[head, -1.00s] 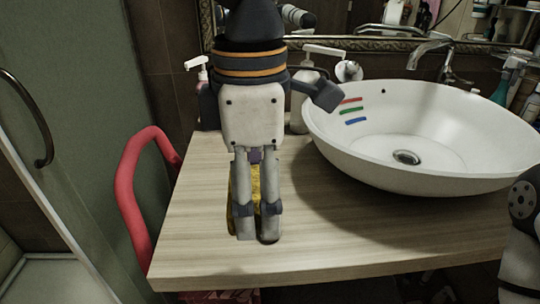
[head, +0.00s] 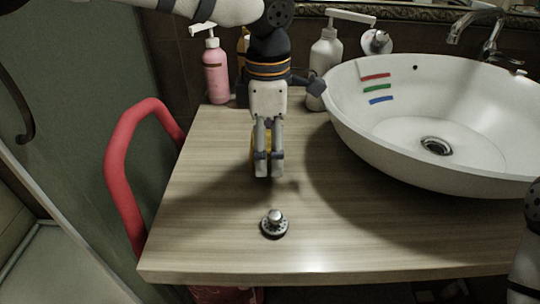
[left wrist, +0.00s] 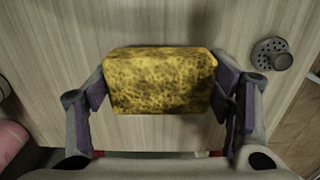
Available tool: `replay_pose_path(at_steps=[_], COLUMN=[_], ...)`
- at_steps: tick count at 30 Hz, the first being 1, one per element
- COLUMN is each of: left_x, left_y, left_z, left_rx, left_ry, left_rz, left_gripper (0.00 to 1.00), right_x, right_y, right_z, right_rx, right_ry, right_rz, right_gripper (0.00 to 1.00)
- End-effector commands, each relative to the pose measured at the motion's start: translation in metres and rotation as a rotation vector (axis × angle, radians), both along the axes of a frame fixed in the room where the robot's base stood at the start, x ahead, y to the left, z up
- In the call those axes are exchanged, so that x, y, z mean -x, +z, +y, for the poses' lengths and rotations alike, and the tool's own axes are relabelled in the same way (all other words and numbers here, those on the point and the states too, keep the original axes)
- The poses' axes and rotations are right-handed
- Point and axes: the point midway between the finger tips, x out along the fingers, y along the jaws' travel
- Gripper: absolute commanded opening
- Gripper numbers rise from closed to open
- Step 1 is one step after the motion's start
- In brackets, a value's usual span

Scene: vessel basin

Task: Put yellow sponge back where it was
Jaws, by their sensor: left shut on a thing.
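My left gripper (head: 268,168) is over the back left part of the wooden counter (head: 340,245), with its fingers pointing down. The left wrist view shows the yellow sponge (left wrist: 160,80) between the two finger pads, and the gripper is shut on it. In the head view the sponge is mostly hidden behind the fingers. I cannot tell whether it touches the counter. My right gripper is not in view.
A metal drain stopper (head: 274,223) stands on the counter in front of the gripper. A white basin (head: 350,135) with red, green and blue marks stands at right. A pink pump bottle (head: 215,75) and a white pump bottle (head: 325,60) stand behind. The front left counter is clear.

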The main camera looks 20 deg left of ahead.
Motion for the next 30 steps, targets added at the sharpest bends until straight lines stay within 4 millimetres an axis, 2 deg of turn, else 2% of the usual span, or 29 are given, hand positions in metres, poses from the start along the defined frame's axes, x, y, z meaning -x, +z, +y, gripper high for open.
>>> replay_pose_path(at_steps=[1,3,14,15,17,26,30], left_x=[0.003,0.003,0.002,0.002,0.002,0.002,0.002], left_y=[-0.013,-0.024,-0.029,-0.029,-0.029,-0.028,-0.013], left_z=[0.0,0.0,-0.001,-0.001,-0.001,-0.001,-0.001], left_rx=[-0.003,-0.002,0.0,0.0,0.0,-0.001,0.001], left_ry=[-0.003,-0.002,-0.002,-0.002,-0.002,-0.002,0.0], left_rz=[0.009,0.007,0.002,0.002,0.002,0.002,0.001], left_gripper=[0.39,0.39,0.39,0.83,0.94,0.94,0.94], right_x=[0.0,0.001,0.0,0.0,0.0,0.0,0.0], right_y=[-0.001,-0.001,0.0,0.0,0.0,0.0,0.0], right_z=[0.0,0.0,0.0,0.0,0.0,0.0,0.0], right_rx=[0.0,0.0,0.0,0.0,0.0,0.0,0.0], right_ry=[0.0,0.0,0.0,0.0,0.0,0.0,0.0], right_rz=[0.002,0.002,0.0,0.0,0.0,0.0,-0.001], right_gripper=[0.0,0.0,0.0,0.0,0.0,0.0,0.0])
